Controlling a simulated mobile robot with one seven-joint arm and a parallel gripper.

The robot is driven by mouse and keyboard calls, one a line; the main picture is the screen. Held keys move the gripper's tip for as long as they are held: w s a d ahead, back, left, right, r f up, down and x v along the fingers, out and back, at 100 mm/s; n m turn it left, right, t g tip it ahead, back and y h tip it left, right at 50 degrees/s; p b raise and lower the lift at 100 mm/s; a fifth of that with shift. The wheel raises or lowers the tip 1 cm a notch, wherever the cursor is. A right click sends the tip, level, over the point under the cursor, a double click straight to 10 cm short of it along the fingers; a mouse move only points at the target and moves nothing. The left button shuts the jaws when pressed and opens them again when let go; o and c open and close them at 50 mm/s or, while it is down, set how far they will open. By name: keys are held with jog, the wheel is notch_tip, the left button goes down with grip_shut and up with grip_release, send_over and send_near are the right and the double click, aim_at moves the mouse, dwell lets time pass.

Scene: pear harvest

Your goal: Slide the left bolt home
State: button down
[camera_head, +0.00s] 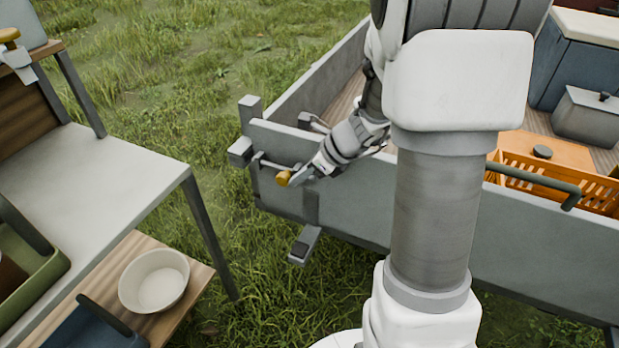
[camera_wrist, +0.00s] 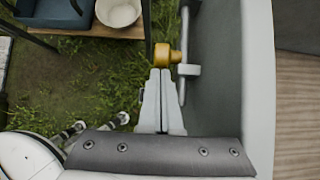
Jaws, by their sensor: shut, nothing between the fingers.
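The left bolt is a thin grey rod (camera_head: 272,163) lying along the outer face of the cart's tailboard (camera_head: 350,195), near its left corner. It has a yellow knob (camera_head: 283,179). In the wrist view the rod (camera_wrist: 184,40) runs through a pale bracket (camera_wrist: 189,70), with the yellow knob (camera_wrist: 161,54) sticking out beside it. My gripper (camera_head: 295,178) is shut and empty. In the wrist view its fingertips (camera_wrist: 161,72) are right at the knob, touching or almost touching it. The rod's far end is near the corner block (camera_head: 240,152); I cannot tell whether it is inside.
A grey table (camera_head: 90,185) and a lower wooden shelf with a white bowl (camera_head: 155,280) stand at the left. Grass lies between them and the cart. The cart bed holds an orange crate (camera_head: 550,180) and grey boxes (camera_head: 588,118) at the right.

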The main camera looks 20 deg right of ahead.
aim_at(281, 174)
jog(key=shift+w, duration=0.1)
jog(key=shift+w+a+p, duration=0.4)
jog(key=shift+w+a, duration=1.2)
jog(key=shift+a, duration=0.15)
jog(key=shift+r, duration=0.1)
jog(key=shift+d, duration=0.1)
